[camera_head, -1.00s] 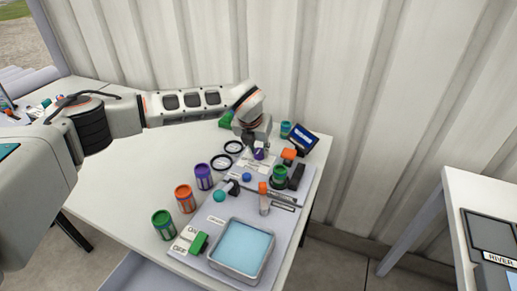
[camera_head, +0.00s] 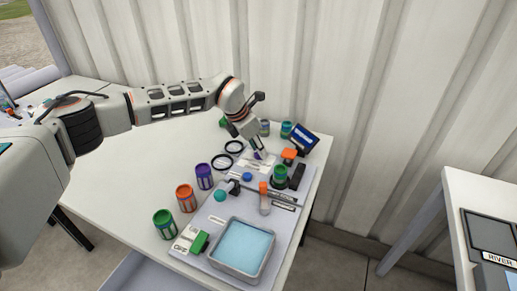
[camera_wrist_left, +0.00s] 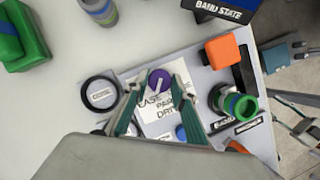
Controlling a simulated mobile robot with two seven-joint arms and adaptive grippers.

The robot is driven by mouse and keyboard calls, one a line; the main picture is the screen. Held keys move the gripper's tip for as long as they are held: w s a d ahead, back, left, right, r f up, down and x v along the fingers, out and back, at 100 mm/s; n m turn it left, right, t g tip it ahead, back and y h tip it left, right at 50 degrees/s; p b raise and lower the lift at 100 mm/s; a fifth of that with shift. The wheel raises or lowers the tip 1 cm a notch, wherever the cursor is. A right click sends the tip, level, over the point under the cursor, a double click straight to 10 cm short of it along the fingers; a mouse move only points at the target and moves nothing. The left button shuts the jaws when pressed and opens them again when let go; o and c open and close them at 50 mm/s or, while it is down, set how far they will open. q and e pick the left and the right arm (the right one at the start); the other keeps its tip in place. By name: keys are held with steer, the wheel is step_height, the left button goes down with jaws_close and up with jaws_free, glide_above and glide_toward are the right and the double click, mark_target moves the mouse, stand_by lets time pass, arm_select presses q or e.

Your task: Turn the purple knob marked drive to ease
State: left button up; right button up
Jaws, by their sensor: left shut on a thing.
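The purple knob (camera_head: 257,156) sits on a white plate at the back of the grey board. In the left wrist view the knob (camera_wrist_left: 158,80) has a pale pointer mark, and the plate (camera_wrist_left: 160,112) reads EASE, PARK and DRIVE, partly covered by the fingers. My left gripper (camera_head: 255,149) comes down tilted from the upper left. In its wrist view the fingertips (camera_wrist_left: 157,86) are on both sides of the knob, shut on it. The exact label the pointer meets is hard to tell. My right gripper is not in view.
Black rings (camera_head: 234,147) lie left of the plate. An orange block (camera_head: 289,153), a green-banded cylinder (camera_head: 280,173) and a dark display (camera_head: 304,136) stand to the right. A blue-filled tray (camera_head: 241,248) and several cans are nearer. The table's left part is clear.

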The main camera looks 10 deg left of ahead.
arm_select(q)
steer(key=shift+w+m+g+h+b, duration=0.1)
steer(key=shift+m+g+h+b, duration=0.25)
steer(key=shift+m, duration=0.75)
steer(key=o, duration=1.1)
steer(key=shift+a+r, duration=0.1)
steer(key=shift+v, duration=5.95)
